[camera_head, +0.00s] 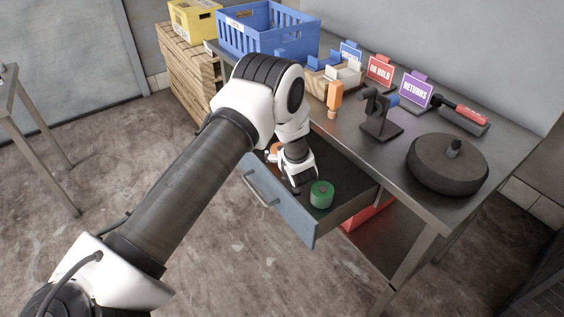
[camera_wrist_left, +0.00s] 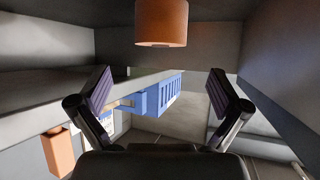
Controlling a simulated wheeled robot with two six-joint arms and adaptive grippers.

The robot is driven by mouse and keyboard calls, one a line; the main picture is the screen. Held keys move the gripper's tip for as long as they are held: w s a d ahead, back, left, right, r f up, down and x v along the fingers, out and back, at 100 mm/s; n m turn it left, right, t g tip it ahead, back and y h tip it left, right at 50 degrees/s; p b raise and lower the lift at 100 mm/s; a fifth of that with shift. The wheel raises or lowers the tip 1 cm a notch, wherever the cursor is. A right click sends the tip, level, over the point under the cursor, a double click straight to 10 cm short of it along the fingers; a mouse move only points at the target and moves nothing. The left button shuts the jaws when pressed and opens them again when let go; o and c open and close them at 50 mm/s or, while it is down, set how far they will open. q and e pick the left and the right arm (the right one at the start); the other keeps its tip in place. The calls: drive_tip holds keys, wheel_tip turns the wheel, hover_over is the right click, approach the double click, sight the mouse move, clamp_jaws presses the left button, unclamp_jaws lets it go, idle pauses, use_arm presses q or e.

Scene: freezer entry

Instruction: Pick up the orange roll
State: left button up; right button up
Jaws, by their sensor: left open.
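The orange roll (camera_head: 275,148) is in the open drawer (camera_head: 260,188) under the workbench. It is mostly hidden behind my left gripper in the head view. In the left wrist view the orange roll (camera_wrist_left: 161,24) hangs in from the top edge, centred between the fingers but apart from them. My left gripper (camera_wrist_left: 161,92) is open and empty, with its two fingers spread wide. In the head view it is low over the drawer, beside the orange roll. My right gripper is not in view.
A green roll (camera_head: 321,195) sits in the drawer close to my gripper. The drawer walls stand near. On the bench (camera_head: 376,160) are a blue crate (camera_head: 265,30), signs, an orange-handled item (camera_head: 334,97), a black stand (camera_head: 380,115) and a dark round thing (camera_head: 446,165).

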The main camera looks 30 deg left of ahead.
use_arm(q)
drive_tip(key=x, duration=0.4)
drive_tip(key=p+x, duration=0.1)
drive_tip(key=x, duration=0.3)
drive_tip(key=shift+s+d+f, duration=0.1)
drive_tip(key=shift+s+f, duration=0.05)
drive_tip(key=shift+f, duration=0.1)
drive_tip(key=shift+s+r, duration=0.1)
drive_tip(key=shift+c, duration=1.3)
drive_tip(key=shift+d, duration=0.1)
drive_tip(key=c, duration=1.1)
